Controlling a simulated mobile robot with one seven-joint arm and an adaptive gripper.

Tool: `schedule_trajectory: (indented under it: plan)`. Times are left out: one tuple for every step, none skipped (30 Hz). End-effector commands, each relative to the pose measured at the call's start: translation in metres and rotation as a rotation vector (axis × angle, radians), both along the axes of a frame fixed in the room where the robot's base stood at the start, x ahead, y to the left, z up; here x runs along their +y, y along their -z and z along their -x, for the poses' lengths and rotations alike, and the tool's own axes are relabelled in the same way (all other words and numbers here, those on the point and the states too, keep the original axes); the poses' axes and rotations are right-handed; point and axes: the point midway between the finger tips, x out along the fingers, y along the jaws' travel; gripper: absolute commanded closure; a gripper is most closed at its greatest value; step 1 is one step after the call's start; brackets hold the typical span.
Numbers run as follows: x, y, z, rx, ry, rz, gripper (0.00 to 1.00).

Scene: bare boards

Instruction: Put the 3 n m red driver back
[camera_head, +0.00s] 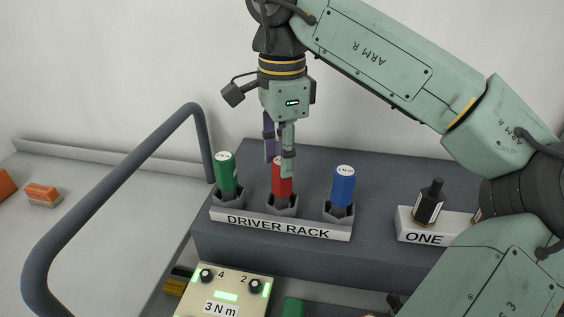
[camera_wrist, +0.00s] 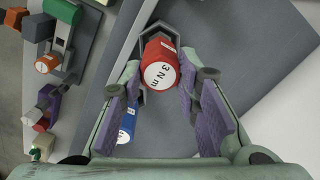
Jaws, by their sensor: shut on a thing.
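The red driver (camera_head: 281,185) stands upright at the middle holder of the driver rack (camera_head: 283,227). Its lower end is hidden by the grey holder (camera_head: 282,206), so its exact depth cannot be told. In the wrist view its cap (camera_wrist: 160,75) reads "3 N m". My gripper (camera_head: 280,165) points down over it and is shut on its upper part, with one finger on each side. The green driver (camera_head: 226,172) stands in the left holder. The blue driver (camera_head: 343,186) stands in the right holder and also shows in the wrist view (camera_wrist: 127,124).
A box (camera_head: 222,287) with knobs and a "3 N m" display stands in front of the rack. A dark bottle (camera_head: 429,205) stands on a holder marked "ONE" at the right. A grey curved rail (camera_head: 120,180) rises at the left. The grey surface behind the rack is clear.

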Motion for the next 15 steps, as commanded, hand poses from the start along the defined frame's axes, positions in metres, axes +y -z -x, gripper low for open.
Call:
schedule_trajectory:
  plan:
    - [0.0001,0.0042,0.0001,-0.001,0.000,0.000,1.00]
    - [0.0002,0.0033,0.0002,-0.001,0.000,0.000,1.00]
    - [0.0002,0.0021,0.0002,-0.001,0.000,0.000,1.00]
    - [0.0001,0.0016,0.0003,-0.001,0.000,0.000,1.00]
    - [0.0001,0.0015,0.0003,-0.001,0.000,0.000,1.00]
    - [0.0002,0.0015,0.0003,-0.001,0.000,0.000,1.00]
    - [0.0001,0.0015,0.0003,-0.001,0.000,0.000,1.00]
    - [0.0002,0.0018,0.0004,-0.001,0.000,0.000,1.00]
    - [0.0002,0.0028,0.0004,-0.001,0.000,0.000,1.00]
    - [0.0001,0.0040,0.0003,-0.001,0.000,0.000,1.00]
    - [0.0001,0.0052,0.0003,-0.001,0.000,0.000,1.00]
    - [0.0001,0.0065,0.0003,-0.001,0.000,0.000,1.00]
    - [0.0001,0.0053,0.0003,-0.001,0.000,0.000,0.69]
    - [0.0001,0.0051,0.0003,-0.001,0.000,0.000,0.67]
    - [0.0001,0.0051,0.0003,0.000,0.000,0.000,0.64]
